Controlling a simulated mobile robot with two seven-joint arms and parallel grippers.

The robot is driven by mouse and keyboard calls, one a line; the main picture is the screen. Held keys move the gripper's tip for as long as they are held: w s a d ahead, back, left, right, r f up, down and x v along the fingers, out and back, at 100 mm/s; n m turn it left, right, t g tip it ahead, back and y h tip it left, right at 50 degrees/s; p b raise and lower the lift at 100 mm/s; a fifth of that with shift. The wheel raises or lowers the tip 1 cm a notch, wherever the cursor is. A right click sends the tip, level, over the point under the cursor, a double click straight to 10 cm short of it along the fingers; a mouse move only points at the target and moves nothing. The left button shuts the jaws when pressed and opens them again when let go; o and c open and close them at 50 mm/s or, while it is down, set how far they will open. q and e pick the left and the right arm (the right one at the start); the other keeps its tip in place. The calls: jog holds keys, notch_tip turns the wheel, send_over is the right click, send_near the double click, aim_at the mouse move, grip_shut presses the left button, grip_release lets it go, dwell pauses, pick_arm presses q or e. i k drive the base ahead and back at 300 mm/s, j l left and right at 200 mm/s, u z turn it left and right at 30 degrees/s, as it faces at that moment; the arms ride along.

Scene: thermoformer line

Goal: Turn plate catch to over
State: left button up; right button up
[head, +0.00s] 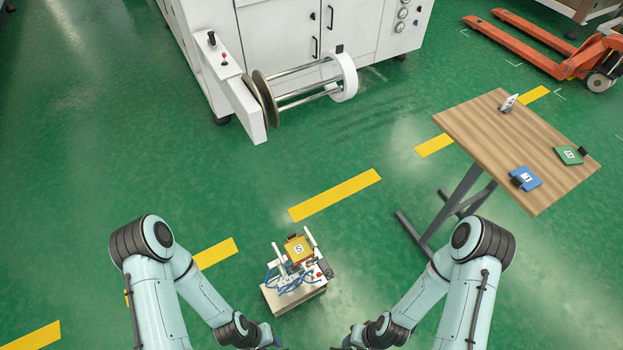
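A small white fixture (283,285) stands on the floor at lower middle, between my arms. A tan plate (298,249) marked "S" sits at its top, beside light upright posts. Blue hoses and a small red button show on the fixture. The plate catch is too small to pick out for sure, so its position cannot be told. My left gripper (276,342) and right gripper (347,342) show only in part at the bottom edge, below the fixture and apart from it. Their fingers are not clear.
A wooden table (500,140) at right holds a blue plate (525,178), a green plate (568,155) and a small white item (509,103). A white machine (300,40) with a roller stands behind. An orange pallet truck (545,45) is at far right. Green floor is clear at left.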

aim_at(309, 263)
jog(key=j, duration=0.4)
jog(key=k+j, duration=0.15)
jog(key=j, duration=0.3)
jog(key=i+j, duration=0.1)
jog(key=j, duration=0.2)
jog(key=j+u, duration=0.1)
jog(key=j, duration=0.2)
jog(key=i, duration=0.05)
